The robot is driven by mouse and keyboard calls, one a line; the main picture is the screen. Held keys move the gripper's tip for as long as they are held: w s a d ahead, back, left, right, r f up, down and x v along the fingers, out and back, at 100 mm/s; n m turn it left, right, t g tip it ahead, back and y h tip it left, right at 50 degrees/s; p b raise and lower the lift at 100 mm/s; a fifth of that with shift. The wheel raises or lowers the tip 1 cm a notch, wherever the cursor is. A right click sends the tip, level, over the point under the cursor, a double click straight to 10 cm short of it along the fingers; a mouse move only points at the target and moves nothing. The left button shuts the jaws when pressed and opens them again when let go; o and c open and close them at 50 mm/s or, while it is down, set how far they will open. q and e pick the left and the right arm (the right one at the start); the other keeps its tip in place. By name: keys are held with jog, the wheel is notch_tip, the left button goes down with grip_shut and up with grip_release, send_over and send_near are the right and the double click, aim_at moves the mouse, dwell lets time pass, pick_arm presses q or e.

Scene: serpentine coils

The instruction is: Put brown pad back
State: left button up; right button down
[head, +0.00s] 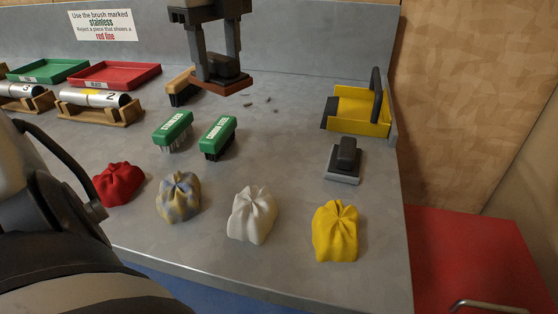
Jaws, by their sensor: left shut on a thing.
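The brown pad (222,86) is a flat reddish-brown block with a black grip on top, at the top middle of the head view. My left gripper (221,66) is shut on its black grip, with one finger on each side. The pad looks to be above the grey bench, but the exact gap is hard to tell. A similar grey pad (343,175) with a black grip rests on the bench at the right. My right gripper does not show.
A wooden brush (182,87) lies just left of the pad, with two green brushes (174,127) (218,131) below. Several cloth bundles (252,214) line the front. Small dark bits (250,103) lie beside the pad. Bench between green brushes and grey pad is clear.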

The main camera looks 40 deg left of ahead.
aim_at(251, 78)
pick_arm(q)
jog(key=s+f+n+b, duration=0.1)
jog(key=s+n, duration=0.4)
jog(key=w+d+f, duration=0.1)
jog(key=w, duration=0.1)
jog(key=w+d+f, duration=0.1)
jog(key=w+f, duration=0.1)
jog(key=w, duration=0.1)
jog(key=w+d+f+p, duration=0.1)
jog(key=w+d, duration=0.1)
jog(key=shift+w+d+f, duration=0.1)
jog(key=shift+w+f, duration=0.2)
jog(key=shift+w, duration=0.05)
jog(key=w+f, duration=0.1)
jog(key=w+d+f, duration=0.1)
jog(key=f, duration=0.1)
jog(key=w+d+f, duration=0.1)
jog(key=shift+w+f, duration=0.15)
jog(key=shift+f, duration=0.25)
jog(key=shift+w+d+f, duration=0.2)
jog(key=shift+w+f, duration=0.05)
jog(key=shift+f, duration=1.65)
jog(key=shift+f+b, duration=0.1)
jog(key=shift+b, duration=0.2)
jog(key=shift+f+b, duration=0.2)
jog(key=shift+b, duration=0.1)
jog(key=o, duration=1)
jog(key=shift+r, duration=0.1)
